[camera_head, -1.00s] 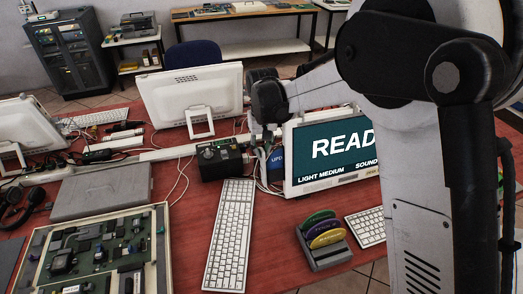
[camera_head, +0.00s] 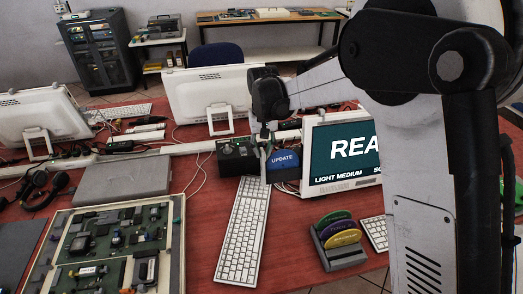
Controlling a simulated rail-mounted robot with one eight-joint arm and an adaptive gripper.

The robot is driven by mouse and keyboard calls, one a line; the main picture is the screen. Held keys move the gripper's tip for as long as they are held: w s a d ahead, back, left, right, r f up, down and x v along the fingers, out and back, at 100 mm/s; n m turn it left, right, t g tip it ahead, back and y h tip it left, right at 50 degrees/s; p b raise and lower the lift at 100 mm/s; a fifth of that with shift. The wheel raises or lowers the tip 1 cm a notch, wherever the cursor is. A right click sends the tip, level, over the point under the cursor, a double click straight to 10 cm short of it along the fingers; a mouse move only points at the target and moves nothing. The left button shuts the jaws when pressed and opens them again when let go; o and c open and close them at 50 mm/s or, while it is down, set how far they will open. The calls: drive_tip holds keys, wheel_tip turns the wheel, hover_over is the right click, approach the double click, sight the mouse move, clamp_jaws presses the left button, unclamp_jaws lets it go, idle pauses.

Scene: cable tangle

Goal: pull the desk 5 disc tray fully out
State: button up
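My gripper (camera_head: 264,150) hangs in the middle of the head camera view, between a black box and a blue box. Its fingers are small and seen edge-on, so I cannot tell whether they are open or shut. The black box (camera_head: 234,158) with knobs on top stands just left of it. The blue box (camera_head: 284,162), marked UPDATE, stands just right of it. A monitor (camera_head: 345,150) with a teal screen reading "REA" and "LIGHT MEDIUM" is partly hidden by my arm. No disc tray or desk number can be made out.
A white keyboard (camera_head: 243,232) lies in front of the gripper. A grey rack of coloured discs (camera_head: 340,255) stands at the front right. An open circuit board case (camera_head: 112,250) fills the front left. Cables lie around the boxes. Red table (camera_head: 205,225) shows bare beside the keyboard.

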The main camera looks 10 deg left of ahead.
drive_tip(key=shift+o, duration=1.1)
wheel_tip(320, 180, up, 12)
drive_tip(key=s+d+r+m+t, duration=0.1)
drive_tip(key=s+d+r, duration=0.25)
drive_tip(key=d, duration=0.35)
drive_tip(key=s+d+r+t, duration=0.1)
drive_tip(key=s+d+r, duration=0.1)
drive_tip(key=s+d, duration=0.3)
drive_tip(key=s+d+r+m+t, duration=0.1)
drive_tip(key=s+d+r, duration=0.1)
drive_tip(key=d, duration=0.6)
drive_tip(key=s+d+f+m+t, duration=0.1)
drive_tip(key=s+d+f+t, duration=0.1)
drive_tip(key=s+d, duration=0.5)
drive_tip(key=s+d+f+m+t, duration=0.1)
drive_tip(key=s+d+f, duration=0.3)
drive_tip(key=s, duration=0.7)
drive_tip(key=d+t, duration=0.1)
drive_tip(key=d, duration=0.1)
drive_tip(key=shift+d+f+m+b, duration=0.2)
drive_tip(key=shift+d+m+b, duration=0.2)
